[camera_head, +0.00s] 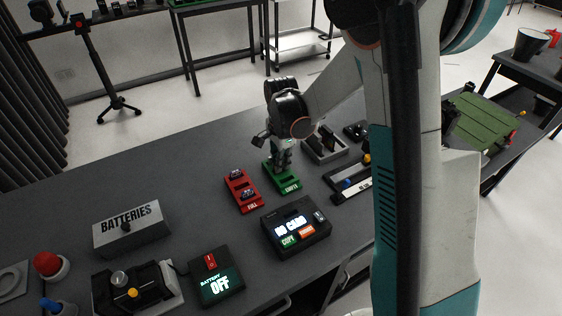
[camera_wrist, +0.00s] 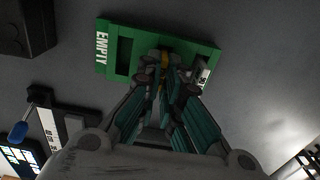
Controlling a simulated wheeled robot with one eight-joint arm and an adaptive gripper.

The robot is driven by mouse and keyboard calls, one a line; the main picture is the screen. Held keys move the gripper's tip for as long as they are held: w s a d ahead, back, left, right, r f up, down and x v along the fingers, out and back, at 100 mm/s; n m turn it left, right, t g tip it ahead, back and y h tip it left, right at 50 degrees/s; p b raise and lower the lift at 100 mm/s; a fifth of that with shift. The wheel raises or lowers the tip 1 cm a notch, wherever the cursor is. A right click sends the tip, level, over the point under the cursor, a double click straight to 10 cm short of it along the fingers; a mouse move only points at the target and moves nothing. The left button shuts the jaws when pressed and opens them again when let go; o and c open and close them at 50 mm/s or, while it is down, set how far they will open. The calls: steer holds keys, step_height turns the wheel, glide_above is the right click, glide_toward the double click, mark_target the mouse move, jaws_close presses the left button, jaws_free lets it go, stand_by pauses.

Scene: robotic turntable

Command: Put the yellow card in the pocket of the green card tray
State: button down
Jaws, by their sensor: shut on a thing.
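The green card tray (camera_wrist: 149,36), labelled EMPTY, lies on the table; it also shows in the head view (camera_head: 290,187). One dark pocket next to the label is open to view. My gripper (camera_wrist: 164,72) points down at the tray, beyond that pocket. In the head view my gripper (camera_head: 281,166) is at the tray's far end. Its fingers are shut on a small yellow piece, seemingly the yellow card (camera_wrist: 165,58). The fingers hide most of it, and I cannot tell if it sits in a pocket. A dark piece with a pale label (camera_wrist: 203,76) is at the tray's right part.
The red FULL tray (camera_head: 240,194) is just left of the green tray. A black NO CARD reader (camera_head: 297,238) stands in front. A grey holder (camera_head: 325,151) and a dark device with a blue knob (camera_head: 350,184) are at the right. The table's left back is clear.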

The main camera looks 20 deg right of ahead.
steer(key=c, duration=1.7)
jaws_free()
step_height(320, 180, up, 12)
steer(key=s+r+n+t, duration=0.3)
steer(key=s+n, duration=0.5)
steer(key=s, duration=0.3)
steer(key=s+r+n+t, duration=0.4)
steer(key=s+n, duration=0.3)
steer(key=s, duration=0.4)
steer(key=shift+s+a+r+n, duration=0.2)
steer(key=shift+s+n, duration=0.05)
steer(key=shift+n, duration=0.15)
